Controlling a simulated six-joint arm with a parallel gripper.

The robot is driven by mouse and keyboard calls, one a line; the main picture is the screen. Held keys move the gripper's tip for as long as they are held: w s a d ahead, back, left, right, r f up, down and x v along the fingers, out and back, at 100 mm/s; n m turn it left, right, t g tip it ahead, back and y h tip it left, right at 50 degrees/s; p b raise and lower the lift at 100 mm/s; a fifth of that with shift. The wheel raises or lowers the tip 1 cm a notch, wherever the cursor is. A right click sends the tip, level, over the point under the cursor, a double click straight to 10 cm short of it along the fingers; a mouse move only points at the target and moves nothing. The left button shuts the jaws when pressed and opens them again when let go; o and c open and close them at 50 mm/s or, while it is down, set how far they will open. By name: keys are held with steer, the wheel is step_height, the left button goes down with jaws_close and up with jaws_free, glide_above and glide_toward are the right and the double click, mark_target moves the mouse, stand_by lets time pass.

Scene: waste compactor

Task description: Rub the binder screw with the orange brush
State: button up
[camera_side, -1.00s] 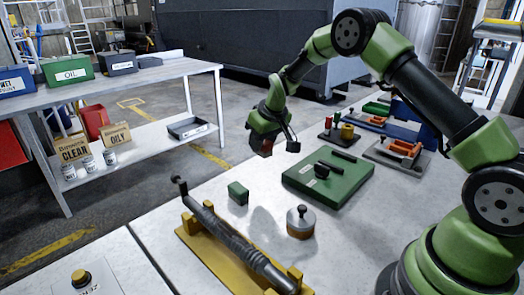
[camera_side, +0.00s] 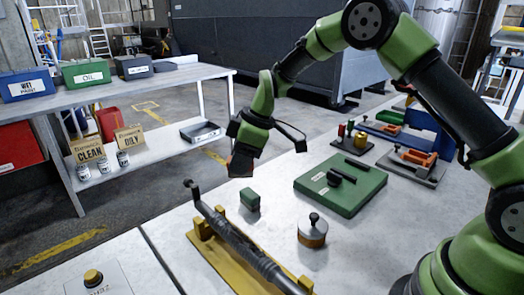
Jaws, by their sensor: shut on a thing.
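The binder screw (camera_side: 240,243) is a long grey rod, partly threaded, with a crossbar at its far end. It lies in a yellow cradle (camera_side: 207,255) at the front of the table. My gripper (camera_side: 243,152) is shut on a dark block with an orange-red face, which looks like the orange brush (camera_side: 240,164). The brush hangs low, behind and to the right of the screw's far end, apart from the screw. Its underside and the grip on it are too small to make out clearly.
A small green block (camera_side: 250,199) stands right of the screw, near the brush. A round tin with a knob (camera_side: 312,232) and a green board with black tools (camera_side: 361,191) are further right. A shelf table (camera_side: 150,77) stands at the left across the floor.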

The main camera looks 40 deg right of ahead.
mark_target(221, 220)
steer(key=s+a+r+n+g+y, duration=0.1)
steer(key=s+a+r+n+g, duration=0.25)
steer(key=a+n, duration=0.4)
steer(key=shift+t, duration=0.45)
steer(key=shift+s+a+f, duration=0.1)
steer(key=shift+a+f, duration=0.1)
steer(key=shift+f, duration=2.1)
steer(key=shift+a+f, duration=0.15)
steer(key=shift+f, duration=2.1)
steer(key=shift+s, duration=0.35)
steer(key=shift+c, duration=0.7)
steer(key=shift+s, duration=6.1)
steer(key=shift+w, duration=6.35)
steer(key=shift+w+r, duration=0.15)
steer(key=shift+w, duration=0.1)
step_height(221, 220, up, 8)
steer(key=shift+s+r, duration=0.1)
